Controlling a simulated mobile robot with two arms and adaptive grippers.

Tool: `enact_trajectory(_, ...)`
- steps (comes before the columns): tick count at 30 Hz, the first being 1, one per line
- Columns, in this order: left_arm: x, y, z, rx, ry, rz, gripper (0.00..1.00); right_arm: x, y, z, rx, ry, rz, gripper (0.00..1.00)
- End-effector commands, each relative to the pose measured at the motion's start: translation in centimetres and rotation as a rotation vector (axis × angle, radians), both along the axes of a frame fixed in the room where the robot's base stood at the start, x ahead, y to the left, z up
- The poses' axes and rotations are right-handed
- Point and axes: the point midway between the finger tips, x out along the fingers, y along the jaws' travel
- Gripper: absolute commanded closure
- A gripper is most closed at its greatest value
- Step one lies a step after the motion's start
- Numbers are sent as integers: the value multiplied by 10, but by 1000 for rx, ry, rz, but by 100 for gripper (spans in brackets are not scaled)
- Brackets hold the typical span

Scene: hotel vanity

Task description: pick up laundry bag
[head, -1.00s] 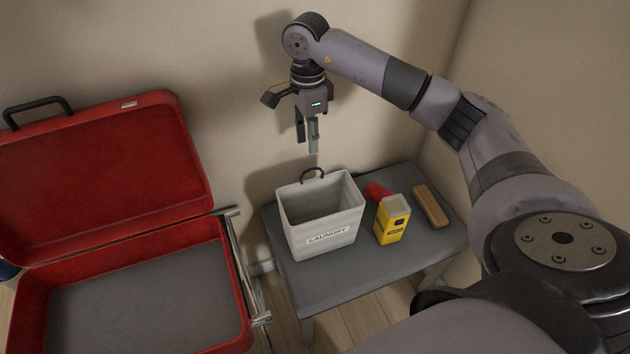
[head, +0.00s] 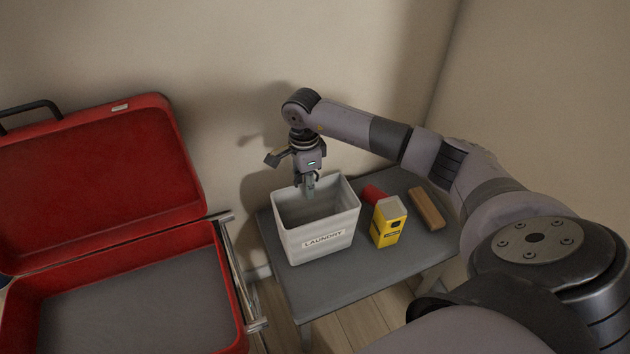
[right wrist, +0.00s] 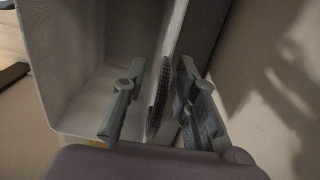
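The laundry bag (head: 318,238) is a white open-topped bin with a "LAUNDRY" label on its front. It stands upright on the grey table. My right gripper (head: 309,190) points down at the bag's back rim. In the right wrist view, my right gripper (right wrist: 158,95) is open, with one finger on each side of the bag's dark textured handle (right wrist: 161,92) and rim. Gaps show between the fingers and the handle. The bag's pale inner wall (right wrist: 75,65) is at left there. In the head view the gripper hides the handle. My left gripper is not in view.
The grey table (head: 330,290) also holds a yellow box (head: 388,224), a red object (head: 372,193) behind it and a brown block (head: 426,208). An open red suitcase (head: 110,250) on a metal rack (head: 235,270) stands at left. The wall is close behind the bag.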

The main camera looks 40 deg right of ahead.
Motion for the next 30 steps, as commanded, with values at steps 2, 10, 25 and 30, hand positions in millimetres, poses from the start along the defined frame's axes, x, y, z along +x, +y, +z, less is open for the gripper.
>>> enact_trajectory(2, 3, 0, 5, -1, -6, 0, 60, 0, 0, -5, 0, -2, 1, 73)
enact_trajectory(10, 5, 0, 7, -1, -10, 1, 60, 0, 0, -5, 0, -2, 1, 79)
enact_trajectory(25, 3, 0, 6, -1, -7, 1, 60, 0, 0, -5, 0, -2, 1, 100)
enact_trajectory(30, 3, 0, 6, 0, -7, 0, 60, 0, 0, -5, 0, -2, 1, 100)
